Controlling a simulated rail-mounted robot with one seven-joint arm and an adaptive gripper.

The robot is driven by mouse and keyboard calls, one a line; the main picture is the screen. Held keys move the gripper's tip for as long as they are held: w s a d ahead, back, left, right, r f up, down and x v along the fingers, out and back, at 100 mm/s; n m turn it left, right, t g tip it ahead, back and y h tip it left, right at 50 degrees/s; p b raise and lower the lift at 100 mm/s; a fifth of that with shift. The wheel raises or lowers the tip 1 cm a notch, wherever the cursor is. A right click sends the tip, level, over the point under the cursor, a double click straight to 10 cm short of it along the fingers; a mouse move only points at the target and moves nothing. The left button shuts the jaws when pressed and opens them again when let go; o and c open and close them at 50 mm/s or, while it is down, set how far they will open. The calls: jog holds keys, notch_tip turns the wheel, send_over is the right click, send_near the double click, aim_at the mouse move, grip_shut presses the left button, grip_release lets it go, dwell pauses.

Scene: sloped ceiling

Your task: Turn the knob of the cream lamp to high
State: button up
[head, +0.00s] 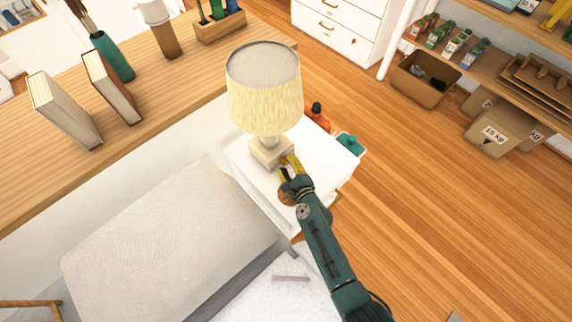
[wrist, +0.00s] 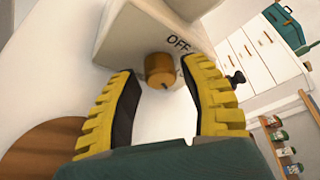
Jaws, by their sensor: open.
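The cream lamp (head: 264,88) stands upright on the white nightstand (head: 236,152), with a square cream base (head: 268,152). In the wrist view the lamp base (wrist: 135,35) shows the word OFF beside a round brass-coloured knob (wrist: 159,70). A small dark mark is on the knob's front face. My gripper (head: 289,162) is at the base's front right in the head view. In the wrist view my gripper (wrist: 160,88) is open, with its yellow fingers on either side of the knob and a visible gap to each. The knob is hidden in the head view.
A round brown wooden item (wrist: 45,150) lies on the nightstand at lower left in the wrist view. An orange bottle (head: 318,118) and a teal item (head: 348,143) are by the nightstand's far side.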

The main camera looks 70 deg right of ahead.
jog(key=shift+w+d+f, duration=0.15)
jog(key=shift+w+d, duration=0.2)
jog(key=shift+c, duration=0.3)
grip_shut()
